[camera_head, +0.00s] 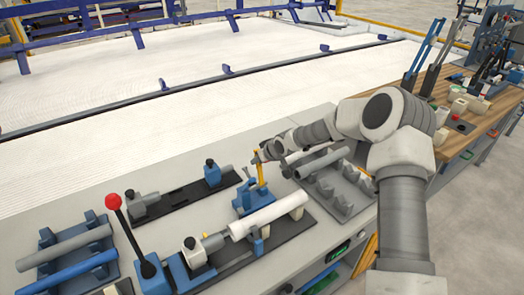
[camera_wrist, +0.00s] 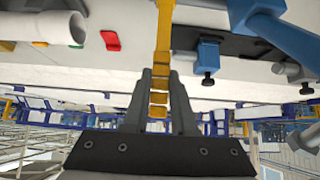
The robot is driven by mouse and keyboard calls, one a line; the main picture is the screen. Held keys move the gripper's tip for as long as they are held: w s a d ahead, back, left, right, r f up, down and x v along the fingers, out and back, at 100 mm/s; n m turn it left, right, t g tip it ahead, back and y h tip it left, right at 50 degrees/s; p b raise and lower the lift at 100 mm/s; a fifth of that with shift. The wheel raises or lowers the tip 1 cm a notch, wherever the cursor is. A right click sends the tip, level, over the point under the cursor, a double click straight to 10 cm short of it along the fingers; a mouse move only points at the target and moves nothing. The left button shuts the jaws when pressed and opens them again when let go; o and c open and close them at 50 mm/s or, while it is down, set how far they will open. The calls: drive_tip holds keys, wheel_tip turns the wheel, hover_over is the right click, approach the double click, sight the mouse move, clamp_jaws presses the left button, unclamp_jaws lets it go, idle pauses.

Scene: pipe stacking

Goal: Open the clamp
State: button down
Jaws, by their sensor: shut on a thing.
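The clamp (camera_head: 243,201) is a blue fixture with a yellow handle (camera_head: 261,172) that stands close to upright. A white pipe (camera_head: 268,216) lies beside the clamp's near side, and its open end shows at the upper left of the wrist view (camera_wrist: 42,28). My gripper (camera_head: 258,156) is at the top of the handle. In the wrist view my gripper's two grey fingers (camera_wrist: 160,98) are shut on the yellow handle (camera_wrist: 163,42), which runs between them. The clamp's jaw is too small to make out clearly.
A rack with grey pipes (camera_head: 340,185) is just right of the clamp. A red-knobbed lever (camera_head: 125,225) rises at the front left, near a rack with a grey and a blue pipe (camera_head: 75,268). Behind is a dark rail fixture (camera_head: 180,198). A wooden bench (camera_head: 470,125) stands right.

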sight(261, 175)
drive_tip(key=shift+w+a+f+g+h, duration=0.45)
drive_tip(key=shift+w+a+g+h, duration=0.15)
drive_tip(key=shift+w+g, duration=0.25)
drive_tip(key=shift+w+a+f+g+h, duration=0.4)
drive_tip(key=shift+w+a+g+h, duration=0.3)
drive_tip(key=shift+g, duration=0.25)
drive_tip(key=shift+w+d, duration=0.1)
drive_tip(key=shift+d, duration=0.05)
drive_tip(key=c, duration=0.7)
unclamp_jaws()
drive_tip(key=b+v, duration=0.1)
drive_tip(key=v, duration=1.6)
drive_tip(key=shift+w+d+r, duration=0.1)
drive_tip(key=shift+d+r, duration=0.05)
drive_tip(key=shift+r, duration=0.1)
